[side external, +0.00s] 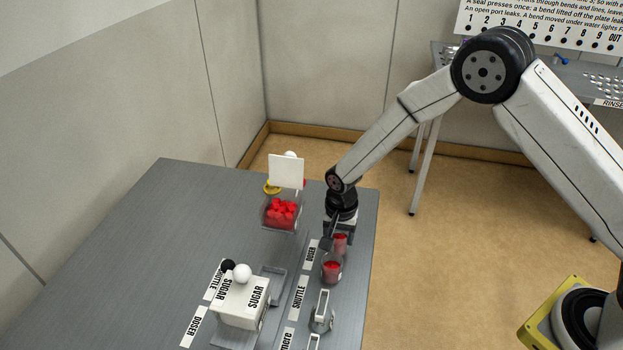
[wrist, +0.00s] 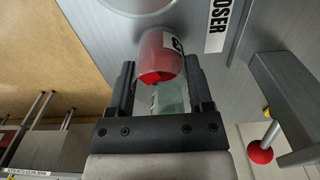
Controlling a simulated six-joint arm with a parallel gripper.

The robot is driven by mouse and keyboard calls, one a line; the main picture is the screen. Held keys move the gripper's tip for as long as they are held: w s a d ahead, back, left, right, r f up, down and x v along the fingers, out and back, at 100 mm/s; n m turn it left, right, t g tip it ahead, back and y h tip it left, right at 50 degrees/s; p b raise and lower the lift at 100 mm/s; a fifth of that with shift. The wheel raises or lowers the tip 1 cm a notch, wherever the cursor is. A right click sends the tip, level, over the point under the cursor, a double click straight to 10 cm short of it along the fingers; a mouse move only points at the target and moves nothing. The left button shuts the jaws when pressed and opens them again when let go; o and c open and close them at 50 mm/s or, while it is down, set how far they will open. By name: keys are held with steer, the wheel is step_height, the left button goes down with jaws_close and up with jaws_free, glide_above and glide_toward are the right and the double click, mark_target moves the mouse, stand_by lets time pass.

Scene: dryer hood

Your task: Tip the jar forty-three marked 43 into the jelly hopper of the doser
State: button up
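In the side view a glass jar with red contents (side external: 341,241) is at my gripper (side external: 333,238), partly hidden by it, at the table's right edge. In the wrist view the jar (wrist: 160,58) lies between the two fingers of my gripper (wrist: 160,75). It has red contents and a black-and-white label, only partly readable. The fingers flank it closely; I cannot tell whether they press on it. The hopper with red cubes (side external: 280,213) is left of my gripper, below a blank white panel (side external: 286,171).
A white SUGAR box (side external: 241,303) with a white ball stands nearer the camera. The left part of the grey table (side external: 170,220) is clear. A rinse bench (side external: 600,90) is behind right.

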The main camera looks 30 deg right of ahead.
steer(key=shift+c, duration=1.4)
steer(key=shift+r, duration=0.1)
steer(key=shift+r, duration=0.65)
steer(key=shift+s+d+r, duration=0.5)
steer(key=shift+s+r, duration=1.4)
steer(key=shift+s, duration=0.4)
steer(key=shift+s+d+r, duration=0.45)
steer(key=shift+s+r, duration=1.5)
steer(key=shift+s, duration=0.3)
steer(key=shift+s+d+r, duration=0.5)
steer(key=shift+s+r, duration=1.4)
steer(key=shift+s, duration=0.4)
